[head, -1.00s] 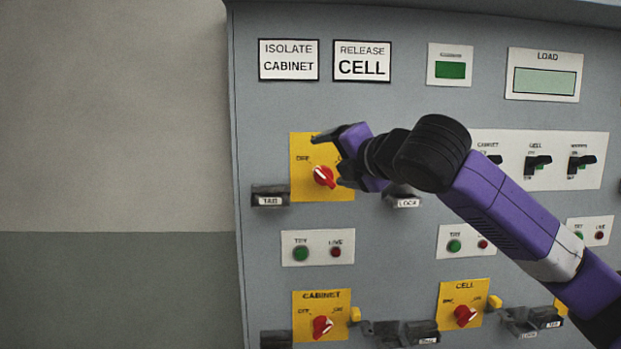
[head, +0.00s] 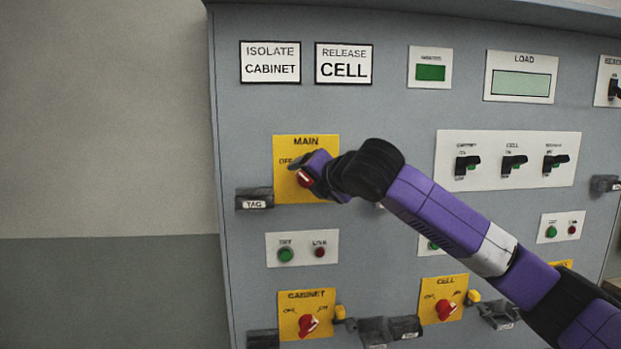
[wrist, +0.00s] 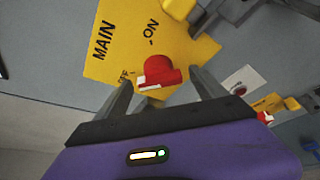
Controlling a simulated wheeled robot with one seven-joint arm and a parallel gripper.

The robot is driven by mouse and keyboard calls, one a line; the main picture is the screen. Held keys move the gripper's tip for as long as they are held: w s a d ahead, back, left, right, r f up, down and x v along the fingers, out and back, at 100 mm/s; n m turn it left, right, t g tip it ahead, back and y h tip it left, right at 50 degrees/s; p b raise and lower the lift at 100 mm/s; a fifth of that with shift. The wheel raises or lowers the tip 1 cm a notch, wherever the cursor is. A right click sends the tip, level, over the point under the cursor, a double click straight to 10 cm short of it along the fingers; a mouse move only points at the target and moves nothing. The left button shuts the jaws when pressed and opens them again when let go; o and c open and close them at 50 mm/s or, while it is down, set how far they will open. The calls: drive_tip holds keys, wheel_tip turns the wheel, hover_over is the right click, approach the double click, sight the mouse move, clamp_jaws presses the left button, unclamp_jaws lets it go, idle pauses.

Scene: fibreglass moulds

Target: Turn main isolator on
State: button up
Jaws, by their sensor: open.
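The main isolator is a yellow plate (head: 292,150) marked MAIN, with a red rotary knob (head: 304,178) on it. In the wrist view the red knob (wrist: 160,70) sits between the tips of my two fingers, with visible gaps on both sides. Its white mark lies toward the OFF side, and ON is printed on the other side. My gripper (head: 315,176) is open at the knob and hides part of it in the head view. In the wrist view my gripper (wrist: 163,84) partly covers the OFF lettering.
A TAG holder (head: 255,199) sits at the plate's lower left. Below are a green and red lamp panel (head: 302,249) and the yellow CABINET (head: 306,298) and CELL (head: 443,283) isolators. A white panel with three black switches (head: 508,158) is to the right.

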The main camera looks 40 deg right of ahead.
drive_tip(key=c, duration=1.4)
drive_tip(key=shift+f, duration=0.1)
drive_tip(key=m+b, duration=0.1)
drive_tip(key=m+t+b, duration=0.1)
drive_tip(key=shift+f+y+b, duration=0.3)
drive_tip(key=shift+y+b, duration=0.1)
drive_tip(key=m+t+b, duration=0.1)
drive_tip(key=m+b, duration=0.1)
drive_tip(key=m+t+b, duration=0.1)
drive_tip(key=m+b, duration=0.2)
drive_tip(key=shift+f+m+t, duration=0.15)
drive_tip(key=shift+m+t, duration=0.15)
drive_tip(key=m+t+b, duration=0.1)
drive_tip(key=m+b, duration=0.1)
drive_tip(key=m, duration=0.2)
drive_tip(key=shift+f+h, duration=0.1)
drive_tip(key=shift+h, duration=0.2)
drive_tip(key=m+h+b, duration=0.1)
drive_tip(key=m, duration=0.1)
drive_tip(key=m+t, duration=0.1)
drive_tip(key=m, duration=0.2)
drive_tip(key=shift+h+b, duration=0.35)
drive_tip(key=shift+h, duration=0.05)
drive_tip(key=shift+m+t, duration=0.3)
drive_tip(key=shift+m, duration=0.1)
